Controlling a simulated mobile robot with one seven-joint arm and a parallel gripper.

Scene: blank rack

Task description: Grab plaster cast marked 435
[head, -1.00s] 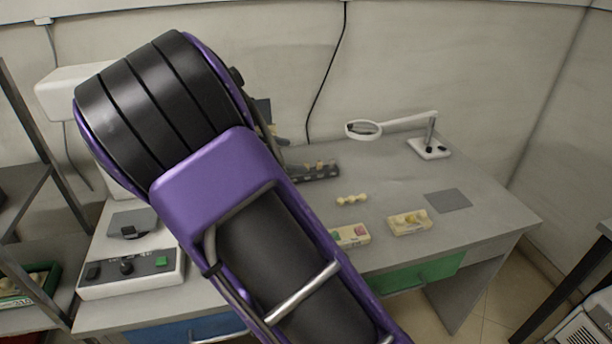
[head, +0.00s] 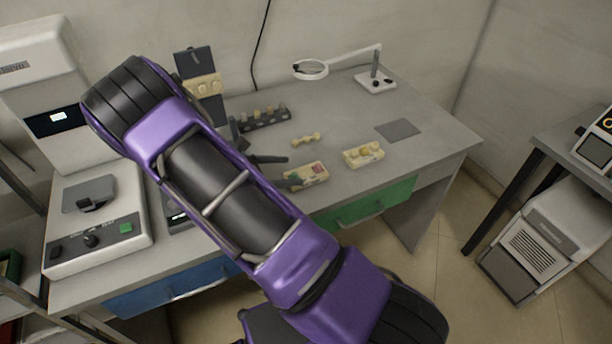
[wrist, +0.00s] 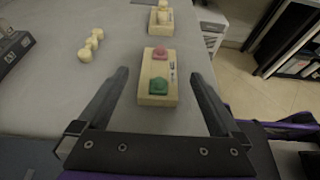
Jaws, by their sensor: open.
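A cream plaster cast (head: 308,176) with a pink and a green part lies on the grey desk. In the wrist view the same cast (wrist: 152,98) lies between and ahead of the fingers, apart from both. It has dark marking on its right side, too small to read. A second cream cast with a yellowish part (head: 363,153) lies to its right and also shows at the top of the wrist view (wrist: 160,20). I cannot tell which cast bears 435. My gripper (wrist: 160,82) is open and empty; in the head view its dark fingers (head: 282,170) are just left of the pink-and-green cast.
Pale joined pieces (head: 306,139) and a dark rack (head: 263,119) stand behind. A magnifier lamp (head: 376,80) and a flat grey pad (head: 397,130) are at the right. A white machine (head: 95,225) stands at the left. The desk's right end is mostly clear.

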